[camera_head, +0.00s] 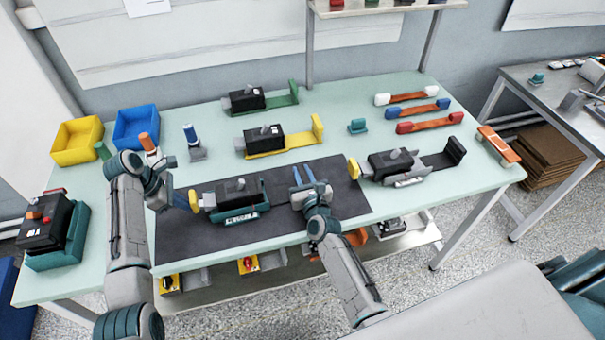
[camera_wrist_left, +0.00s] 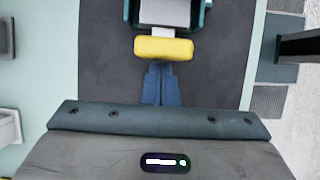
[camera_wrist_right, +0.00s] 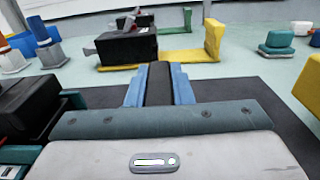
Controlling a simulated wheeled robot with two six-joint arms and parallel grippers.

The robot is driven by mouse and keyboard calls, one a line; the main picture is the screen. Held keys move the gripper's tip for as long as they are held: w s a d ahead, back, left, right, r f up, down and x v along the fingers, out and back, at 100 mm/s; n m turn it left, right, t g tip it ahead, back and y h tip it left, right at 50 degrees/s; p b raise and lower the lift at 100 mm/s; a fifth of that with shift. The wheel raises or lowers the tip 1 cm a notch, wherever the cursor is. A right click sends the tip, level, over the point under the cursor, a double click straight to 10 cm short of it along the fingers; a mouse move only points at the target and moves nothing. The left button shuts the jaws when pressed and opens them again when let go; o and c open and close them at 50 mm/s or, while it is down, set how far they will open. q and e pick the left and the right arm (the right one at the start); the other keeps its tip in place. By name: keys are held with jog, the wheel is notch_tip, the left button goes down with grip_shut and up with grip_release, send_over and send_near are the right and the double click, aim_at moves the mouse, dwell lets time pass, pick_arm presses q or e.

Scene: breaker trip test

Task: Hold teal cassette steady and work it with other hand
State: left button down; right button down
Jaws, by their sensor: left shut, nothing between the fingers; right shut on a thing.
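The teal cassette (camera_head: 240,216) lies on a black mat with a black breaker block (camera_head: 236,193) in it. A yellow end piece (camera_head: 194,201) sticks out at its left; the left wrist view shows it on a pale stem (camera_wrist_left: 164,48). My left gripper (camera_head: 186,202) is shut and empty, its fingertips (camera_wrist_left: 162,68) right at the yellow piece; I cannot tell whether they touch. My right gripper (camera_head: 305,174) is to the right of the block, shut on a dark upright piece (camera_wrist_right: 159,84). Its link to the cassette is hidden.
A black mat (camera_head: 180,240) lies under the cassette. Behind stand a yellow cassette (camera_head: 283,144) and a green one (camera_head: 270,104); a black one (camera_head: 410,165) is at the right. Yellow (camera_head: 78,140) and blue (camera_head: 136,127) bins stand at the left. Several coloured-handled tools lie at the right.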

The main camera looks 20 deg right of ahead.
pick_arm(q)
jog(key=shift+a, duration=0.1)
jog(key=shift+a, duration=0.4)
jog(key=shift+r, duration=0.1)
notch_tip(320, 180, up, 7)
dwell(0.5)
pick_arm(e)
jog(key=c, duration=1.2)
grip_release()
